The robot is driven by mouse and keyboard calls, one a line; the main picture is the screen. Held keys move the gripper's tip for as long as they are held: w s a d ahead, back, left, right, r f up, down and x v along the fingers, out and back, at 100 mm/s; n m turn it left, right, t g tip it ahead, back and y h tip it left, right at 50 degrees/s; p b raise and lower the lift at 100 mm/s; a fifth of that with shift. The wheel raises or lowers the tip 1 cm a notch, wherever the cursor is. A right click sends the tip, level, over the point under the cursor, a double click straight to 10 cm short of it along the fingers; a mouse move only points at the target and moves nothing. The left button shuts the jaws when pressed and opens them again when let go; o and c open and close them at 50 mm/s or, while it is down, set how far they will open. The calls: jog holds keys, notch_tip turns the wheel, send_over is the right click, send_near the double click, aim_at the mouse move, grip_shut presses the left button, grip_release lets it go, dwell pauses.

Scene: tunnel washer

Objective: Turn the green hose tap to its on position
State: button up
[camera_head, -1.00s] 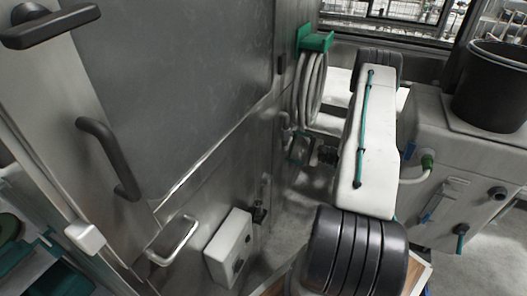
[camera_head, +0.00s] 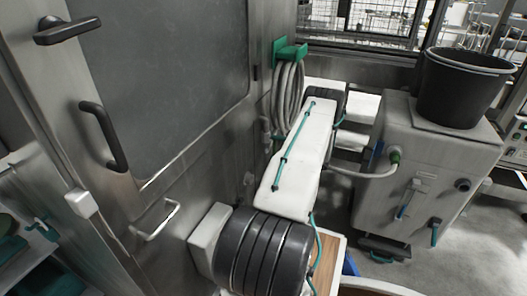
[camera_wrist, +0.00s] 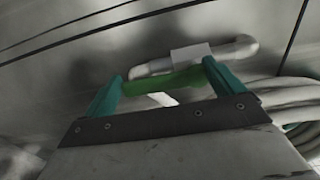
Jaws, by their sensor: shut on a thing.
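The green hose tap handle (camera_wrist: 172,79) shows in the wrist view as a bright green bar in front of a pale grey pipe (camera_wrist: 235,50) on the steel wall. My gripper (camera_wrist: 162,75) has its two teal fingers at either end of the bar, shut on it. In the head view my arm covers the gripper and the tap handle. A coiled grey hose (camera_head: 288,95) hangs from a green holder (camera_head: 289,50) on the wall above there, and also shows at the right in the wrist view (camera_wrist: 290,95).
The steel wall with a dark door handle (camera_head: 103,138) stands at the left. A grey box (camera_head: 207,238) is on the wall, close beside my arm. At the right a grey unit (camera_head: 400,190) carries a black bucket (camera_head: 465,88). Clear floor lies at the lower right.

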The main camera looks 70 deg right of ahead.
jog(key=shift+d, duration=0.1)
dwell(0.4)
jog(key=o, duration=1.1)
jog(key=shift+c, duration=0.2)
jog(key=shift+s, duration=0.1)
jog(key=s, duration=0.7)
jog(key=shift+s, duration=0.3)
